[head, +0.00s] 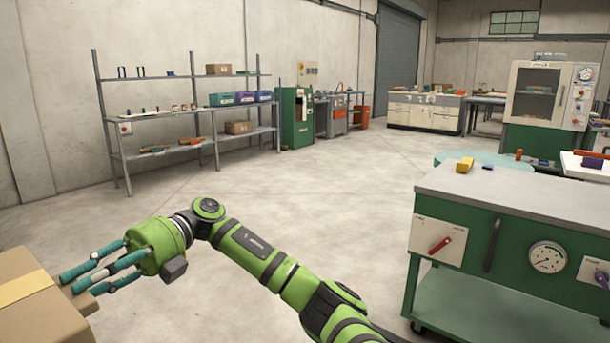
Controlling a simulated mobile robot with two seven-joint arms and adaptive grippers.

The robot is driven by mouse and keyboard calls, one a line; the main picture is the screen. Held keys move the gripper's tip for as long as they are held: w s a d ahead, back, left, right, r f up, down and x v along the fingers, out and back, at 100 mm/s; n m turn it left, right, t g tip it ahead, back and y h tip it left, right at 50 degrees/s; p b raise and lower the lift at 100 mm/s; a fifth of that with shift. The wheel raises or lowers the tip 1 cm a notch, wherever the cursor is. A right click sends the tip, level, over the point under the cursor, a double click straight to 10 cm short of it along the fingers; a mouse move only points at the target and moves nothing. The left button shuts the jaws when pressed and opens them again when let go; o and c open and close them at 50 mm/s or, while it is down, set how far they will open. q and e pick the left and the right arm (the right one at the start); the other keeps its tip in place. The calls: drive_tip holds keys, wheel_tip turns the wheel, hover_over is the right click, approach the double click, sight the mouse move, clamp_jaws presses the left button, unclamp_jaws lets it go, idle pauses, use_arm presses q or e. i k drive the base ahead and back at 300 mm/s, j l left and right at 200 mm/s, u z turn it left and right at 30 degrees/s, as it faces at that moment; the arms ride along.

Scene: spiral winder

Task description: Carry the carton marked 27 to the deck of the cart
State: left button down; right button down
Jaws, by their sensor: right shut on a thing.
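A brown carton (32,312) with a pale yellow tape strip is at the lower left, cut off by the picture's edge. No number shows on the part in view, so I cannot tell whether it is the one marked 27. My right gripper (80,277), green with teal fingers, reaches left and is shut on the carton's right edge. What bears the carton is out of view. My left gripper is not in view.
A green bench (490,255) with a grey top, gauge, red handle and wheeled lower shelf stands close at the right. A grey shelf rack (190,142) with small boxes stands along the back left wall. The concrete floor (310,200) between them is clear.

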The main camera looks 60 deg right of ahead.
sight(545, 201)
drive_tip(key=z, duration=2.8)
drive_tip(key=i+z, duration=0.4)
drive_tip(key=i+l, duration=0.1)
drive_tip(key=i, duration=2.25)
